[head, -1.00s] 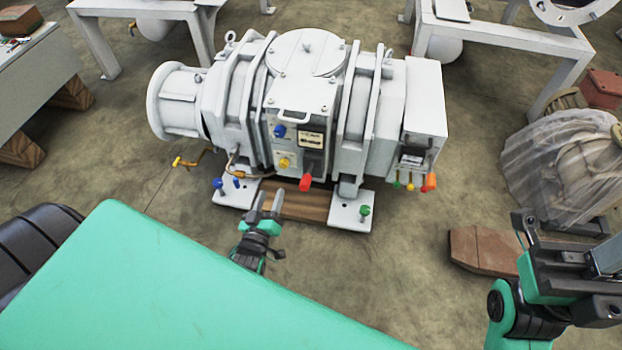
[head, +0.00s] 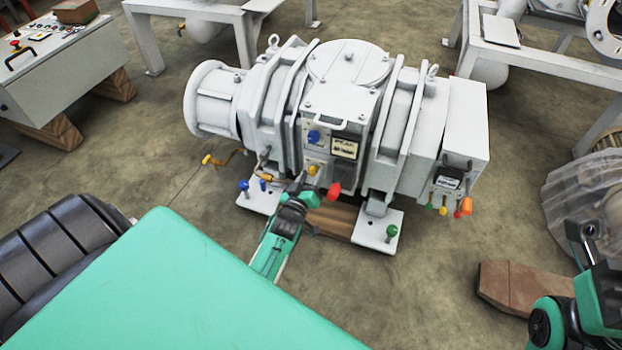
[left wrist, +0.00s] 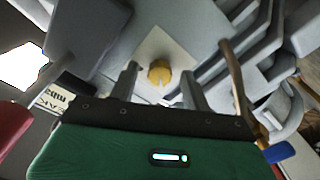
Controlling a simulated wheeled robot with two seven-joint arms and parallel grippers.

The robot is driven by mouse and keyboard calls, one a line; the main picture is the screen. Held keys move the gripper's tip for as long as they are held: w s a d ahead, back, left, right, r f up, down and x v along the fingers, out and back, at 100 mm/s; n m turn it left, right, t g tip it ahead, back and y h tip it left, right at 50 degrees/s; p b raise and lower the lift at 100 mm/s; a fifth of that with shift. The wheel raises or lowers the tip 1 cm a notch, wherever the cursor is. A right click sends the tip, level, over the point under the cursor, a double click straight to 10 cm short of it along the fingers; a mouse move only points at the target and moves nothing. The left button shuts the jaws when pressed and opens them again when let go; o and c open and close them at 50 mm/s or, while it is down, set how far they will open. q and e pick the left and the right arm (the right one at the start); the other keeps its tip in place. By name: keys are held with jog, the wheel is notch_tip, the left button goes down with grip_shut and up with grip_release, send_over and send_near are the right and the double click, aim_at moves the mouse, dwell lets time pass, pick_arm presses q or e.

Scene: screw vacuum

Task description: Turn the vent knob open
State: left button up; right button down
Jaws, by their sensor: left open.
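The pump (head: 340,110) is a large white machine. On its front panel are a blue knob (head: 314,136), a yellow knob (head: 313,169) and a red handle (head: 333,191); I cannot read which one is labelled vent. My left gripper (head: 301,183) is at the front panel, just below and left of the yellow knob. In the left wrist view the open fingers point at the yellow knob (left wrist: 160,73), which shows between their tips on a pale square plate. I cannot tell whether they touch it. My right gripper (head: 580,240) is at the right edge, partly cut off, away from the pump.
The red handle (left wrist: 12,122) is close on the left in the wrist view, and a brown pipe (left wrist: 235,80) runs on the right. Small coloured valves (head: 443,208) hang at the pump's right. A wooden block (head: 510,285) lies on the floor at the right.

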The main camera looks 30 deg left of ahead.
pick_arm(q)
jog(key=shift+w, duration=0.2)
jog(key=c, duration=1)
